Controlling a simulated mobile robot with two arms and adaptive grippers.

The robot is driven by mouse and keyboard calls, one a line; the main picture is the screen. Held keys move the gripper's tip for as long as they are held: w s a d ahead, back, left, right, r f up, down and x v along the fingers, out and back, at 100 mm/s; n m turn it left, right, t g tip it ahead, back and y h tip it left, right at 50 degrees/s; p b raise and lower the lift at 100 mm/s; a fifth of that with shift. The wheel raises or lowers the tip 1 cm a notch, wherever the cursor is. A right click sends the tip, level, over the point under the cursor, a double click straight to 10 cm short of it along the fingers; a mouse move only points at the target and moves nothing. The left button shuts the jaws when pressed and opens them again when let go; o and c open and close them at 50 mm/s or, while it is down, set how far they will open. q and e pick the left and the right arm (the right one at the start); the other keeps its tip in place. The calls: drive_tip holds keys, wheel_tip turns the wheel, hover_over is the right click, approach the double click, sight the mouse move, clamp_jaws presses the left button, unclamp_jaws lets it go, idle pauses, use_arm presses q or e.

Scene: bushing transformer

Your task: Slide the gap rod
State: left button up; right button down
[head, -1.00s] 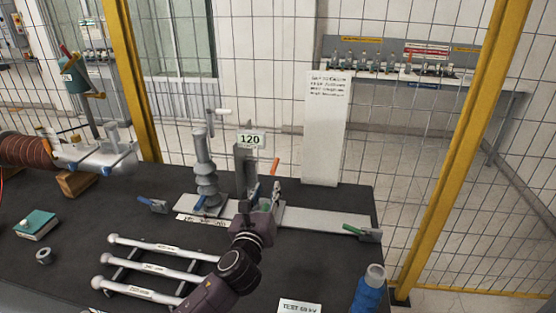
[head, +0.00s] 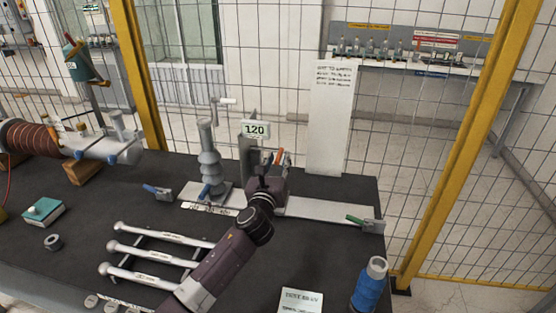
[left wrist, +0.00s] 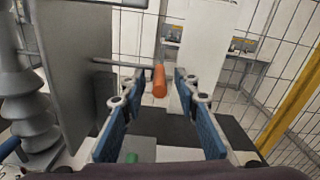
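The gap rod shows in the left wrist view as a thin grey rod (left wrist: 112,64) with an orange end (left wrist: 160,82), reaching right from a grey upright plate (left wrist: 72,58). In the head view its orange end (head: 278,157) shows just beyond my left gripper (head: 272,168). In the left wrist view the blue-padded fingers of my left gripper (left wrist: 158,88) are apart, and the orange end lies between their tips with a gap on both sides. The grey ribbed insulator (head: 208,165) stands left of the plate. My right gripper is not in view.
A "120" display (head: 255,129) sits atop the plate. A blue clamp (head: 158,192) and a green-handled clamp (head: 366,223) sit at the base's ends. A wire fence stands behind.

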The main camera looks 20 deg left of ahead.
use_arm(q)
drive_tip(key=shift+c, duration=1.1)
clamp_jaws()
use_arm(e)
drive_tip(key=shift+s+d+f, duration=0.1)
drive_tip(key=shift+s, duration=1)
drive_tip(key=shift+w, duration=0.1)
use_arm(q)
drive_tip(key=shift+d, duration=0.15)
drive_tip(key=w+d, duration=0.2)
drive_tip(key=d, duration=0.9)
drive_tip(key=shift+b, duration=0.45)
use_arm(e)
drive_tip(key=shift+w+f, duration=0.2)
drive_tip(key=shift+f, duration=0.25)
use_arm(q)
drive_tip(key=shift+w, duration=0.1)
drive_tip(key=shift+o, duration=1.1)
unclamp_jaws()
